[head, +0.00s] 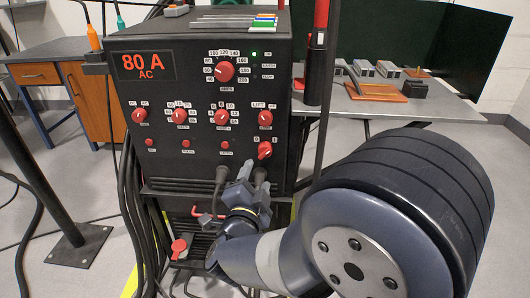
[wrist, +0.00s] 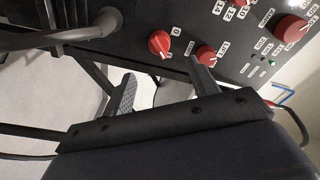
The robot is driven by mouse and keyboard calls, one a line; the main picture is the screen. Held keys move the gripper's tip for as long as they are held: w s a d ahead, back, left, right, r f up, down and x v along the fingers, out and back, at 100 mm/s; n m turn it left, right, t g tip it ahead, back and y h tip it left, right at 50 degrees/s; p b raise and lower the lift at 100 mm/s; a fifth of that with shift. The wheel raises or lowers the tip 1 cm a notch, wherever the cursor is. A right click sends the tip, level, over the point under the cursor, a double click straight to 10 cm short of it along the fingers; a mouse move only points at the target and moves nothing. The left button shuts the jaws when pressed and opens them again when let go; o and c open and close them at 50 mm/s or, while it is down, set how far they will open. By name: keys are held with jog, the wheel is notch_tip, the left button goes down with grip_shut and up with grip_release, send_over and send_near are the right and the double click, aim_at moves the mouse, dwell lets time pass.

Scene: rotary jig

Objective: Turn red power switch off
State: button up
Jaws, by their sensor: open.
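The red power switch (head: 264,150) is a small red rotary knob low on the right of the black machine's front panel (head: 185,105), with small labels above it. It also shows in the wrist view (wrist: 159,43), beside a "0" label. Which label it points at is hard to tell. My gripper (head: 253,180) is open and empty, just below the switch and close to the panel. In the wrist view my gripper (wrist: 163,80) has its two fingers apart, with the switch beyond the gap, not touched as far as I can see.
The display (head: 147,66) reads 80 A AC and a green light (head: 254,54) is lit. A red LIFT knob (head: 265,118) sits just above the switch. Dark cable plugs lie by my fingers; a thick cable (wrist: 60,38) crosses the wrist view. A table (head: 420,110) stands behind, right.

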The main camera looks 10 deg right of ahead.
aim_at(264, 155)
jog(key=b+x, duration=0.2)
jog(key=x, duration=0.8)
jog(key=shift+c, duration=0.2)
jog(key=c, duration=0.9)
jog(key=shift+c, duration=0.2)
